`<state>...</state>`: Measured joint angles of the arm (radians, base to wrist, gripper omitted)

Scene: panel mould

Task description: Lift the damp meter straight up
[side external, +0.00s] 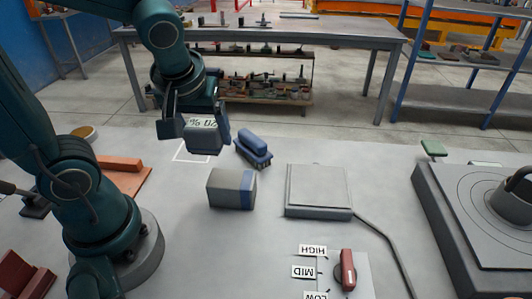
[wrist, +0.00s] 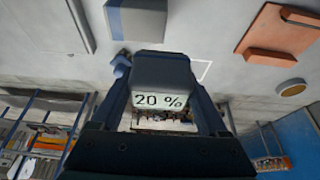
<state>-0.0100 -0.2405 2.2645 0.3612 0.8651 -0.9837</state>
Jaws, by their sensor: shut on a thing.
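The damp meter is a dark grey block (side external: 203,139) with a white display. The display reads "20 %" in the wrist view (wrist: 160,101) and appears upside down in the side view. My gripper (side external: 195,128) is shut on the meter, with one finger on each side of it; both fingers also show in the wrist view (wrist: 161,92). The meter looks level and appears to be held above the table.
A grey block with a blue end (side external: 228,189) and a blue brush-like object (side external: 253,147) stand close by. A flat grey plate (side external: 318,188) lies to the right, with a red-handled dial (side external: 347,268) in front. An orange-brown board (side external: 128,183) lies left.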

